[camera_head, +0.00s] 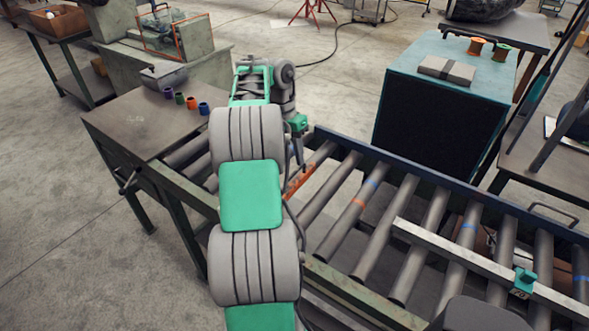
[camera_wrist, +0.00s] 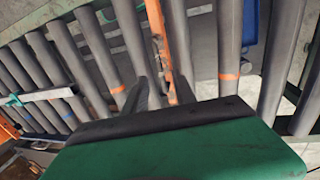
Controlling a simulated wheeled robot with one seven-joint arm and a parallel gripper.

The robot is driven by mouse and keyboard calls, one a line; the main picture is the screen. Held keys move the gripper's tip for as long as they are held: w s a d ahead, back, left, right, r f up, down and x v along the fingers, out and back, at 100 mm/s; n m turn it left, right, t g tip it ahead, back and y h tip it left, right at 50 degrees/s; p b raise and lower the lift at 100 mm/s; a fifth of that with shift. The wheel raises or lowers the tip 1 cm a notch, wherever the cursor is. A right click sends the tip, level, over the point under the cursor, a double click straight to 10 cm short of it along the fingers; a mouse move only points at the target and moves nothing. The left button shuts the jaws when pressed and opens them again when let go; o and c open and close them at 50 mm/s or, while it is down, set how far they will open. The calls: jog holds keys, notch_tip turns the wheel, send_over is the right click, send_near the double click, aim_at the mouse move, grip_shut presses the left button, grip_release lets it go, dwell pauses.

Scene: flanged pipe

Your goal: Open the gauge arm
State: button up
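An orange bar (camera_head: 308,176), which I take to be the gauge arm, lies among the rollers just past my arm. It also shows in the wrist view (camera_wrist: 157,32), running from the top edge down between my fingers. My gripper (camera_head: 300,165) is at the bar, pointing down. In the wrist view my gripper (camera_wrist: 161,84) has its two dark fingers apart, one on each side of the bar. The bar is nearer the right finger; whether it touches is unclear. My arm hides the near part of the conveyor.
A roller conveyor (camera_head: 345,221) stretches right, with a pale rail (camera_head: 440,247) and a teal block (camera_head: 523,280) across it. A table (camera_head: 130,123) with small coloured cups is left. A teal-topped cabinet (camera_head: 445,90) stands behind. The floor at left is clear.

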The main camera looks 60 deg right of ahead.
aim_at(296, 170)
jog(key=f, duration=0.1)
jog(key=f+b, duration=0.1)
jog(key=f, duration=0.1)
jog(key=shift+s+f, duration=0.2)
jog(key=shift+s, duration=0.15)
jog(key=shift+c, duration=0.2)
grip_shut()
dwell(0.9)
